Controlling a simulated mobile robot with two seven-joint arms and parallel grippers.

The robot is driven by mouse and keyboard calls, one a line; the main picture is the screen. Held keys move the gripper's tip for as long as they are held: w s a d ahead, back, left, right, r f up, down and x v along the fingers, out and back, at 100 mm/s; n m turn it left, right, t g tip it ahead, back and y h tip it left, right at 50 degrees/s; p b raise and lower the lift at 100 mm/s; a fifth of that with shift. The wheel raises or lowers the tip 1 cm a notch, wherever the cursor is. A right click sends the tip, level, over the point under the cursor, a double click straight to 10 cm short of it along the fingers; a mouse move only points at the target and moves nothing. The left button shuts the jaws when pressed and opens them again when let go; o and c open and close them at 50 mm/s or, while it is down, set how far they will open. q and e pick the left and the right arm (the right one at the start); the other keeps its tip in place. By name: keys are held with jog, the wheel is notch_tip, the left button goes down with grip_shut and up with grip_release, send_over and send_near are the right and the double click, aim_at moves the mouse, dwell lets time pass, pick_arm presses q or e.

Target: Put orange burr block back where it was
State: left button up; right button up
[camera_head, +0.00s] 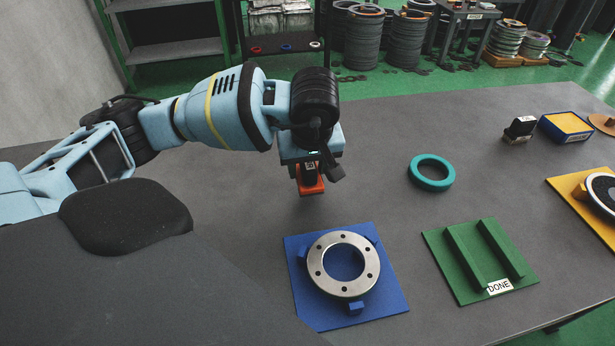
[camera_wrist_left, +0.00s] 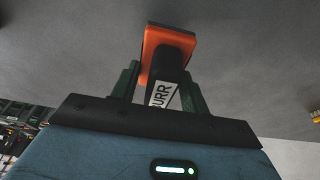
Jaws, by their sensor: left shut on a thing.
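The orange burr block (camera_head: 311,186) is at the tip of my left gripper (camera_head: 312,170), a little behind the blue plate in the head view. In the left wrist view my left gripper (camera_wrist_left: 161,88) has its two green fingers on either side of the block's black part, which bears a white "BURR" label. The block's orange part (camera_wrist_left: 168,38) points away from the gripper. The head view shows the block over grey table top; I cannot tell whether it touches the table. My right gripper is not in view.
A blue plate (camera_head: 384,289) holds a steel flange ring (camera_head: 319,278). A teal ring (camera_head: 431,173) lies behind a green "DONE" rack (camera_head: 463,281). A black stamp-like block (camera_head: 519,129), blue-yellow box (camera_head: 566,127) and yellow plate (camera_head: 575,206) are at right. Table between is clear.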

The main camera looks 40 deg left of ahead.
aim_at(307, 179)
pick_arm(q)
jog(key=shift+f, duration=1.7)
jog(key=shift+f, duration=0.1)
jog(key=shift+f, duration=0.15)
jog(key=o, duration=1)
jog(key=shift+c, duration=0.2)
jog(key=v, duration=1.2)
jog(key=shift+r, duration=0.2)
